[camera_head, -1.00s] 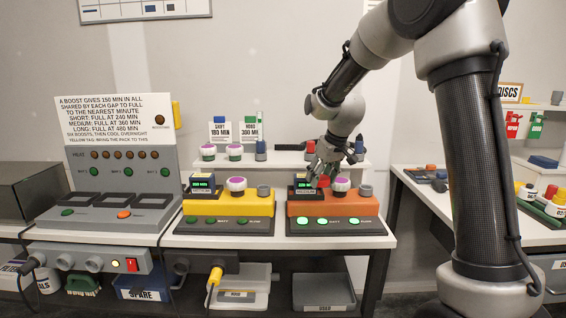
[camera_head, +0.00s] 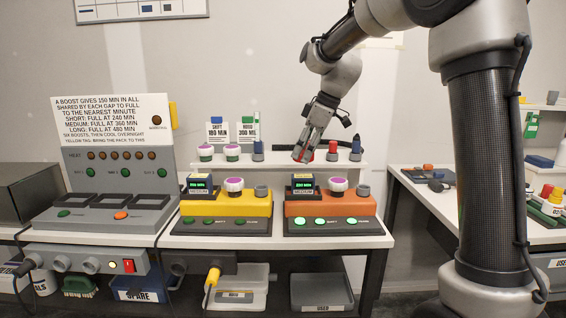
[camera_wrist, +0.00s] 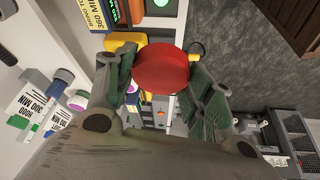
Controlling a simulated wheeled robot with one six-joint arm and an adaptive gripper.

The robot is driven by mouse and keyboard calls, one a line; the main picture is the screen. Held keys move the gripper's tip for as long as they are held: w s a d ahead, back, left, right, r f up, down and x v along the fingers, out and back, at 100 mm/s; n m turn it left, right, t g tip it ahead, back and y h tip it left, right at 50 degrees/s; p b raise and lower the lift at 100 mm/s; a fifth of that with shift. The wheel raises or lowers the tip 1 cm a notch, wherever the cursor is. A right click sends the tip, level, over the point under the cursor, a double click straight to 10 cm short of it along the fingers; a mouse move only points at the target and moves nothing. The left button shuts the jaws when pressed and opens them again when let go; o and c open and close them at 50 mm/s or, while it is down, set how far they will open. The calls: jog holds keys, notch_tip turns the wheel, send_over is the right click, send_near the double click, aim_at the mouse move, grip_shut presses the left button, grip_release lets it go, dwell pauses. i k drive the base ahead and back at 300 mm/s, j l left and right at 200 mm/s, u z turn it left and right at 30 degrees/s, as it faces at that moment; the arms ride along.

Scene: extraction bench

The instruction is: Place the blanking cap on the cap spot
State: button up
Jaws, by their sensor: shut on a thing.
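A round red cap (camera_wrist: 163,68), which I take to be the blanking cap, sits between the fingertips of my gripper (camera_wrist: 165,85) in the wrist view. My gripper is shut on it. In the head view my gripper (camera_head: 303,152) hangs tilted at the front of the raised shelf, above and behind the orange unit (camera_head: 300,207), and a little red shows at its tips. The cap spot cannot be made out in either view.
The yellow unit (camera_head: 225,205) stands left of the orange one. A signed charger panel (camera_head: 115,150) is farther left. A side table (camera_head: 420,195) is at the right.

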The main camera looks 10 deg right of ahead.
aim_at(283, 161)
jog(key=i, duration=1)
